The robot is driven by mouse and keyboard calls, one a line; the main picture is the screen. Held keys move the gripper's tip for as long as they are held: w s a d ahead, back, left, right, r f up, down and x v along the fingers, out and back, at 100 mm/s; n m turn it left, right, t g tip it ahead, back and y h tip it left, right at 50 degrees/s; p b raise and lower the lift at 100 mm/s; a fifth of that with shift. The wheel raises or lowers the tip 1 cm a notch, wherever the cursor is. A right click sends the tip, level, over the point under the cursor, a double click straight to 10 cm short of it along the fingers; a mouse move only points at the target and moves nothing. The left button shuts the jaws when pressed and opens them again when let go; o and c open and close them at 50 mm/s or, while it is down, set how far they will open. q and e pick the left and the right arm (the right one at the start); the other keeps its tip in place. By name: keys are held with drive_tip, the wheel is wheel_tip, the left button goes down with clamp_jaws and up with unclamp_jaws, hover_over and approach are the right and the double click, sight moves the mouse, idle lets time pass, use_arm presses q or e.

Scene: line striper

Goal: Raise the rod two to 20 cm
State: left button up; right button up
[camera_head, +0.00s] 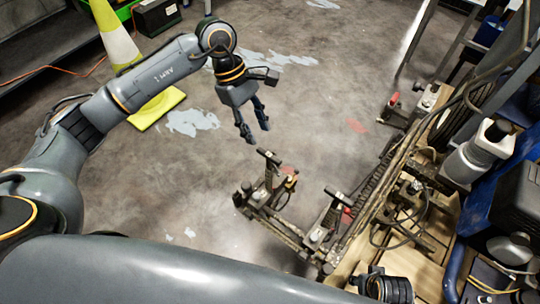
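The line striper (385,170) stands at the right, with a dark side frame reaching out to its left. Two upright rods with T-shaped tops stand on this frame: a left rod (269,168) and a right rod (333,208). Which one is rod two, and how high either stands, I cannot tell. My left gripper (257,132) points downward above and a little left of the left rod in the picture. Its fingers are apart with nothing between them, and it appears clear of the rod.
A yellow and white cone (118,42) stands on the floor at the upper left, behind my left arm. A black box (157,16) sits at the top left. A grey bottle-like canister (478,150) and cables crowd the right. The middle floor (330,100) is clear.

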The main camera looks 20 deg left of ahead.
sight(268, 153)
use_arm(q)
drive_tip(key=x, duration=0.9)
drive_tip(key=shift+d+f+b, duration=0.1)
drive_tip(key=shift+b, duration=0.2)
drive_tip(key=shift+d+f, duration=0.1)
drive_tip(key=shift+f, duration=0.15)
use_arm(e)
drive_tip(key=r, duration=0.3)
drive_tip(key=shift+w, duration=0.4)
use_arm(q)
drive_tip(key=shift+c, duration=0.4)
use_arm(e)
drive_tip(key=shift+s+f, duration=0.1)
use_arm(q)
clamp_jaws()
use_arm(e)
drive_tip(key=shift+s+f, duration=0.1)
drive_tip(key=shift+s, duration=0.1)
